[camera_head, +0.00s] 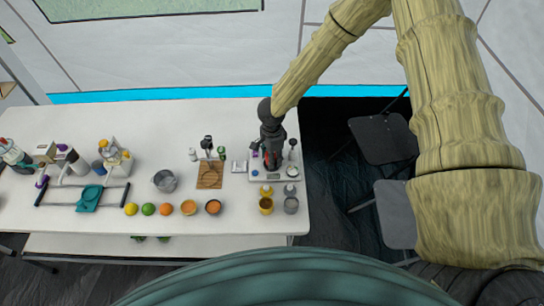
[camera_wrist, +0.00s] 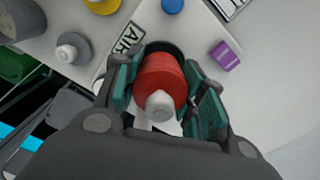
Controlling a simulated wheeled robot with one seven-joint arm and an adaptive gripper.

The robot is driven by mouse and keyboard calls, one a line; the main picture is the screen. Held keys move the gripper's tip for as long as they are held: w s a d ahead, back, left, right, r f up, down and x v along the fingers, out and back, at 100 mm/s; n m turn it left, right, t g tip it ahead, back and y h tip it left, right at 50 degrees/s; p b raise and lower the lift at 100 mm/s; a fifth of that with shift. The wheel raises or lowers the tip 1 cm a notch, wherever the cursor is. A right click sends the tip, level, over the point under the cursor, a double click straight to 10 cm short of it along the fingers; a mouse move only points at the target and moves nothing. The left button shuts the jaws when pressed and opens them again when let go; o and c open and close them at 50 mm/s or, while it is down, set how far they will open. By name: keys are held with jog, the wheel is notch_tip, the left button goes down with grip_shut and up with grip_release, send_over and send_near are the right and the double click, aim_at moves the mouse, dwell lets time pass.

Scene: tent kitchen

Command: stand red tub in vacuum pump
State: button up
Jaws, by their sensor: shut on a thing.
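The red tub (camera_wrist: 162,82), with a pale cap or knob, sits between the teal-padded fingers of my gripper (camera_wrist: 160,68) in the wrist view. My gripper is shut on it. A dark round rim (camera_wrist: 168,46) shows just behind the tub; I cannot tell whether the tub is inside it or above it. A printed label (camera_wrist: 127,39) lies beside the rim. In the head view my gripper (camera_head: 272,155) is over a pale unit (camera_head: 262,178) at the table's right end, probably the vacuum pump. The gripper largely hides the tub there.
Yellow (camera_head: 266,205) and grey (camera_head: 291,204) containers stand in front of the unit. A purple cup (camera_wrist: 226,55) and a blue-topped item (camera_wrist: 172,5) are close by in the wrist view.

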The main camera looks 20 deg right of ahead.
jog(key=shift+f, duration=0.75)
jog(key=shift+r+p, duration=0.85)
dwell(1.1)
jog(key=shift+f+b, duration=0.35)
jog(key=shift+f, duration=0.45)
dwell(0.6)
jog(key=o, duration=0.5)
jog(key=shift+r+p, duration=2.45)
jog(key=shift+r, duration=0.5)
jog(key=shift+r+p, duration=0.35)
jog(key=shift+r, duration=2.2)
jog(key=shift+d, duration=0.1)
